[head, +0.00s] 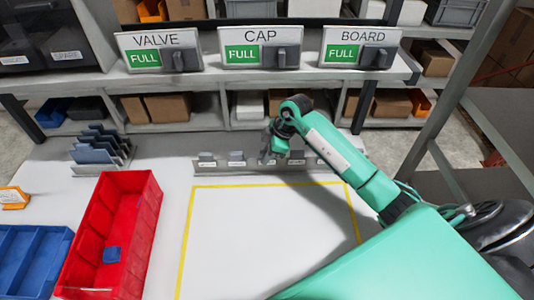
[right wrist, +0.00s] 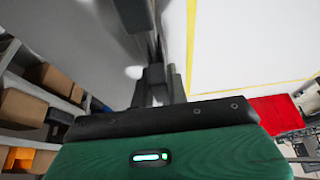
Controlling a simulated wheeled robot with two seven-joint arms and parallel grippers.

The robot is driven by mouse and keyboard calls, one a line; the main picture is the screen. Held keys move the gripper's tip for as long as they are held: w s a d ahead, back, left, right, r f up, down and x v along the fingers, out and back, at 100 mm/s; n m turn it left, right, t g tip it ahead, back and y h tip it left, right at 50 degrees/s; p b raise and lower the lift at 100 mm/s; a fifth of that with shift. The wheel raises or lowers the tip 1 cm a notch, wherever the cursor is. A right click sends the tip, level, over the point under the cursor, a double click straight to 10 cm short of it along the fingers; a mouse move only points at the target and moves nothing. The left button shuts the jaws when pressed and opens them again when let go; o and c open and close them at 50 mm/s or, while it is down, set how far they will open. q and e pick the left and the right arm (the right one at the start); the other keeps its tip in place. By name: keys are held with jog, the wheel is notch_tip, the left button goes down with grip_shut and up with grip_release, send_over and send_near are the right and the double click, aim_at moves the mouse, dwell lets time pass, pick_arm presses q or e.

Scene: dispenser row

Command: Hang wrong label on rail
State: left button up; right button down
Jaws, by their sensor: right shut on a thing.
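A low grey rail (head: 228,170) runs across the back of the white table, with several small grey labels standing along it, such as the label (head: 207,157) at its left end. My right gripper (head: 270,148) reaches down over the middle of the rail, shut on a small grey label (head: 264,157) that it mostly hides. I cannot tell whether the held label touches the rail. In the right wrist view, the dark fingers (right wrist: 158,84) point along the table; what is between them is unclear. My left gripper is out of view.
VALVE (head: 160,51), CAP (head: 261,48) and BOARD (head: 360,48) signs, each showing FULL, stand on the shelf behind. The yellow-outlined area is clear.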

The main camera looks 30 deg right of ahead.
jog(key=c, duration=1.3)
grip_release()
jog(key=b+v, duration=0.2)
jog(key=v, duration=0.4)
jog(key=shift+d+r, duration=0.25)
jog(key=shift+r, duration=0.1)
jog(key=shift+s+r, duration=0.15)
jog(key=shift+r, duration=0.2)
